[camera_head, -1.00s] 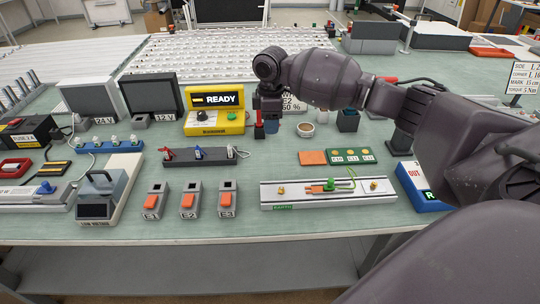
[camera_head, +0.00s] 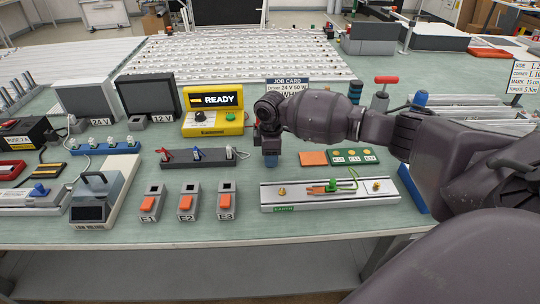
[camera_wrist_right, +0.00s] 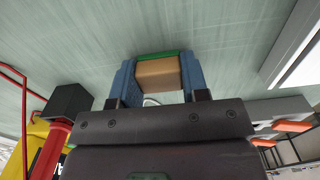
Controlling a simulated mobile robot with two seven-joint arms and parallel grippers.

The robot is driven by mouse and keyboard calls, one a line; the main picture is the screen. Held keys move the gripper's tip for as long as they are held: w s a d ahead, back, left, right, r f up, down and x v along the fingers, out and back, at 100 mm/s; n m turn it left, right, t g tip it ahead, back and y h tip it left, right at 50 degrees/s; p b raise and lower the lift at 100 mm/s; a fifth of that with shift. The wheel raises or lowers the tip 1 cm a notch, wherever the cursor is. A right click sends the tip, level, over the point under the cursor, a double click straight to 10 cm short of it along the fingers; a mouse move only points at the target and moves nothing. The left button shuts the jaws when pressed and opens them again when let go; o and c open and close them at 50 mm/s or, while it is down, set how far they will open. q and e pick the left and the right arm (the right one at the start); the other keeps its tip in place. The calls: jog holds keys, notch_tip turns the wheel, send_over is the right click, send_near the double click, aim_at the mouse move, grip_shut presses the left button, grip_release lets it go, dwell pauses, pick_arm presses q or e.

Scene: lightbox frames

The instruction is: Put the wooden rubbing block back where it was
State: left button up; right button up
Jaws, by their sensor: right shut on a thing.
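The wooden rubbing block (camera_wrist_right: 158,73) is a tan block with a green strip along one edge. In the right wrist view it sits between the blue fingers of my right gripper (camera_wrist_right: 157,82), which is shut on it. In the head view my right gripper (camera_head: 270,161) points down over the green bench, between the grey lead strip and the orange square. The block itself cannot be made out there. The gap between block and bench is hard to judge. My left gripper is not in view.
The grey lead strip (camera_head: 205,158) lies left of the gripper and the orange square (camera_head: 313,158) right of it. The EARTH rail (camera_head: 330,196) is nearer the front. The yellow READY unit (camera_head: 214,112) stands behind. Bare bench (camera_head: 250,180) shows around the gripper.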

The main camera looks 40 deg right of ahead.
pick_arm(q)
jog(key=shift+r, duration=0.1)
pick_arm(e)
jog(key=shift+r, duration=0.1)
jog(key=shift+f, duration=0.2)
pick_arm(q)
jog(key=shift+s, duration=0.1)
pick_arm(e)
jog(key=o, duration=1)
jog(key=shift+c, duration=0.2)
jog(key=shift+r, duration=0.2)
jog(key=shift+r, duration=0.3)
pick_arm(q)
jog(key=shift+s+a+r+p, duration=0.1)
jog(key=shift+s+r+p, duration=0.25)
jog(key=shift+p, duration=0.5)
pick_arm(e)
notch_tip(320, 180, up, 11)
jog(key=shift+r, duration=0.2)
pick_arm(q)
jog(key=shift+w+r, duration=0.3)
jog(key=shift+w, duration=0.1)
